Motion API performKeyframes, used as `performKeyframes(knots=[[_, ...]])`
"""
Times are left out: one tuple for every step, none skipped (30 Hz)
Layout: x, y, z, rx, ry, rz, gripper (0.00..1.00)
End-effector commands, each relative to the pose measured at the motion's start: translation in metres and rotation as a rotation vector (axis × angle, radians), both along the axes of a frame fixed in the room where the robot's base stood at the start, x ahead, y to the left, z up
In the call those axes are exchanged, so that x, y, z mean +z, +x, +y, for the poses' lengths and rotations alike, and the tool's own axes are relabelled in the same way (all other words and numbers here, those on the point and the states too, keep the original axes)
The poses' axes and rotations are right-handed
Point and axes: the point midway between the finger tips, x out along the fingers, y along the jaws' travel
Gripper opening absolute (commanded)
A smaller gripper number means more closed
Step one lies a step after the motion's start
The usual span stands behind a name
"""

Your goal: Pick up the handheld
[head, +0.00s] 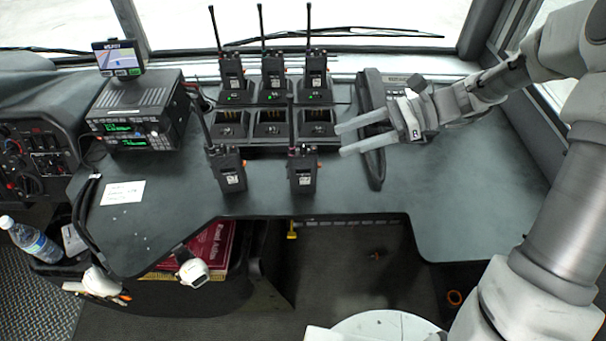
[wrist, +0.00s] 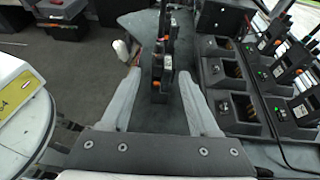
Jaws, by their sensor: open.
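Two black handheld radios stand upright on the dark counter in the head view, a left one (head: 228,170) and a right one (head: 303,171), antennas up. My gripper (head: 341,139) is open and empty, reaching in from the right with its fingers pointing left. Its fingertips are a little to the right of the right radio and apart from it. In the wrist view the nearer radio (wrist: 161,86) appears between the open fingers (wrist: 159,75), just past the tips. The other radio is partly hidden behind it.
A charger rack (head: 270,130) behind the radios holds three more handhelds in its back row; its front slots are empty. A handset unit (head: 373,150) lies under my gripper. A radio console (head: 137,115) stands left. The counter's right part is clear.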

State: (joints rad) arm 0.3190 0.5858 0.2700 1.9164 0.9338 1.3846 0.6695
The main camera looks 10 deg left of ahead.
Motion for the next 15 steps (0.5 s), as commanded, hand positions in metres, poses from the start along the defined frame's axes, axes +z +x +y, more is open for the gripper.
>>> performKeyframes(knots=[[-0.005, -0.003, 0.009, 0.003, -0.001, 0.0, 0.61], [-0.007, -0.005, 0.013, 0.004, 0.0, 0.001, 0.61], [-0.009, -0.006, 0.018, 0.002, 0.0, 0.0, 0.61], [-0.01, -0.007, 0.02, 0.001, -0.001, -0.001, 0.61], [-0.011, -0.007, 0.023, 0.001, -0.001, -0.001, 0.61], [-0.011, -0.008, 0.025, 0.001, -0.001, -0.001, 0.61], [-0.012, -0.008, 0.026, 0.0, -0.001, -0.001, 0.61], [-0.012, -0.009, 0.027, 0.0, -0.002, -0.001, 0.61], [-0.013, -0.009, 0.029, 0.0, -0.002, -0.001, 0.61], [-0.013, -0.01, 0.03, 0.0, -0.002, -0.001, 0.61], [-0.014, -0.01, 0.031, 0.0, -0.002, -0.001, 0.61], [-0.015, -0.012, 0.034, 0.001, -0.001, -0.001, 0.61], [-0.016, -0.013, 0.037, 0.003, -0.001, -0.001, 0.61], [-0.017, -0.014, 0.04, 0.003, 0.0, -0.001, 0.61], [-0.019, -0.017, 0.045, 0.004, -0.001, -0.001, 0.61]])
